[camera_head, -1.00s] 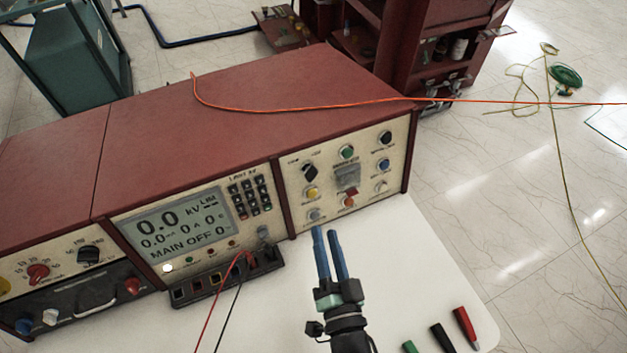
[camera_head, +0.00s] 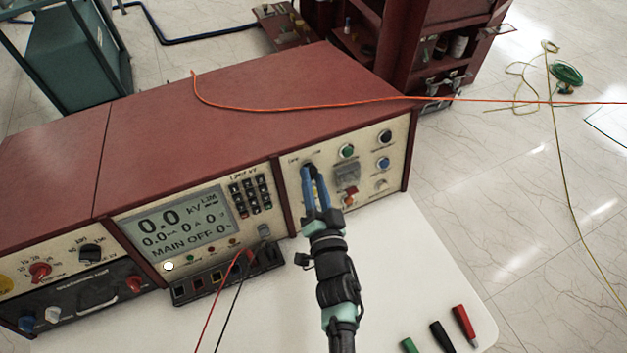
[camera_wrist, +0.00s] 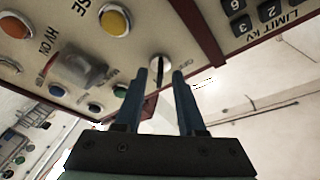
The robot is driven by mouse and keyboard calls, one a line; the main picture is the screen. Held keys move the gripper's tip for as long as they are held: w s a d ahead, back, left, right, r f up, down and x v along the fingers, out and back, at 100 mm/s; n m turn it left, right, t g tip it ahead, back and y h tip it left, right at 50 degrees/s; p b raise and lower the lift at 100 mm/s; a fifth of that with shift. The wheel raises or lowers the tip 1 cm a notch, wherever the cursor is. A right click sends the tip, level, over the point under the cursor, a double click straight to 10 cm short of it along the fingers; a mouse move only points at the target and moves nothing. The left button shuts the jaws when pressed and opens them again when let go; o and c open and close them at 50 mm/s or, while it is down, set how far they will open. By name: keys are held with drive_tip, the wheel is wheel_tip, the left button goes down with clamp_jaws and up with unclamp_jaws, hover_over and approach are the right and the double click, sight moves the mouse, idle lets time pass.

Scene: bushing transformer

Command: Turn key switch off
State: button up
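The key switch (camera_wrist: 160,66) is a round silver-rimmed switch with a dark key, on the cream control panel of the red console. It shows in the wrist view between my fingertips. In the head view, my fingers mostly cover it at the panel's upper left. My gripper (camera_head: 312,174), with two blue fingers, is at the panel, its tips on either side of the key. In the wrist view my gripper (camera_wrist: 159,78) is open, with a gap between the fingers. I cannot tell whether either finger touches the key.
The same panel carries a green button (camera_head: 347,151), a blue button (camera_head: 383,163) and a grey covered switch (camera_head: 347,175). A display (camera_head: 180,222) reads 0.0 kV and MAIN OFF. Red and black leads (camera_head: 240,275) hang at the front. An orange cable (camera_head: 300,107) crosses the console top.

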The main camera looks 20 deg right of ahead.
clamp_jaws()
drive_tip(key=shift+n, duration=0.5)
drive_tip(key=n+y, duration=0.1)
drive_tip(key=n, duration=0.2)
drive_tip(key=n+t+y, duration=0.1)
drive_tip(key=n, duration=0.3)
drive_tip(key=n+y, duration=0.2)
drive_tip(key=n, duration=0.1)
drive_tip(key=shift+d+f+n+b, duration=0.25)
drive_tip(key=shift+d+n+b, duration=0.05)
drive_tip(key=shift+d+b, duration=0.1)
drive_tip(key=n+y, duration=0.2)
drive_tip(key=n, duration=0.4)
drive_tip(key=shift+d+r+b, duration=0.1)
drive_tip(key=shift+d+b, duration=0.05)
drive_tip(key=shift+b, duration=0.2)
drive_tip(key=shift+n+g+y, duration=0.3)
drive_tip(key=shift+n+y, duration=0.2)
drive_tip(key=shift+n, duration=0.7)
drive_tip(key=shift+n+g+y, duration=0.3)
drive_tip(key=shift+n+y, duration=0.2)
drive_tip(key=shift+n, duration=1)
